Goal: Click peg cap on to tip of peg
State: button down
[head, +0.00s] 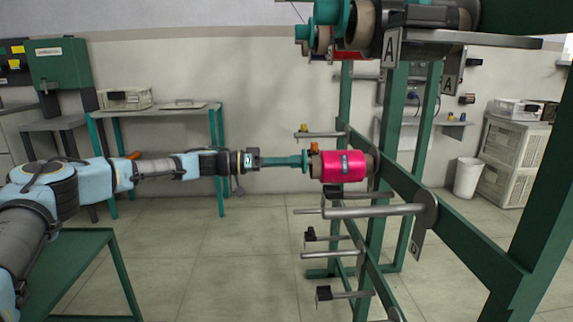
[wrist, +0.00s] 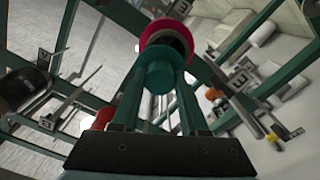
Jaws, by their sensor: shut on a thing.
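My gripper (head: 297,162) reaches in from the left, level, with its fingers shut on the teal peg cap (head: 306,161). The cap shows as a round teal disc between the fingertips in the wrist view (wrist: 160,72). A pink bobbin (head: 345,167) with a brown core sits on a peg of the green rack, directly beyond the cap. In the wrist view the bobbin's pink rim (wrist: 166,27) lies just behind the cap, roughly in line with it. The peg's tip is hidden by the cap and core, so I cannot tell whether the cap is seated on it.
The green rack (head: 478,237) carries several bare metal pegs, such as a long peg (head: 372,211) just below the bobbin. More bobbins and an "A" plate (head: 391,47) hang above. A green table (head: 85,262) stands at lower left. The floor between is clear.

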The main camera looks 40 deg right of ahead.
jog(key=shift+s+d+b, duration=0.2)
jog(key=shift+d+b, duration=0.1)
jog(key=shift+b, duration=0.05)
dwell(0.4)
jog(key=shift+c, duration=1.7)
grip_release()
